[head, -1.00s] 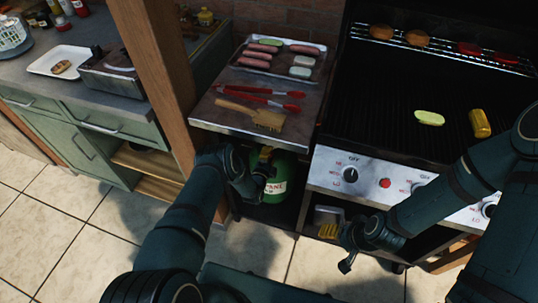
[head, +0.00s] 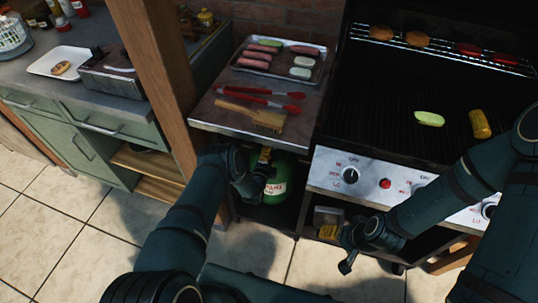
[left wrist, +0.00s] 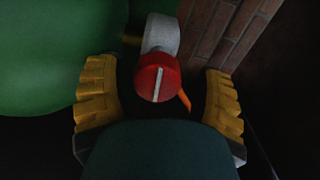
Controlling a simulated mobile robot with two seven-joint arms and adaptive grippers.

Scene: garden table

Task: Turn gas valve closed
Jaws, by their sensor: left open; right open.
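The gas valve is a red round knob (left wrist: 150,78) with a white line across its face, on a grey fitting (left wrist: 161,33). In the left wrist view it sits between the two yellow fingers of my left gripper (left wrist: 158,103). The fingers are open, with a gap on each side of the knob. The line stands nearly upright in that view. The green gas tank (head: 277,184) is on the shelf under the side table; my left gripper (head: 264,163) is at its top, and the knob is hidden in the head view. My right gripper (head: 347,259) is open and empty in front of the grill.
The side table (head: 210,117) above the tank holds a tray (head: 239,66) of food, red tongs (head: 262,97) and a brush (head: 255,115). The grill (head: 375,95) stands to the right. A wooden post (head: 158,70) is close on the left. Tiled floor is open in front.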

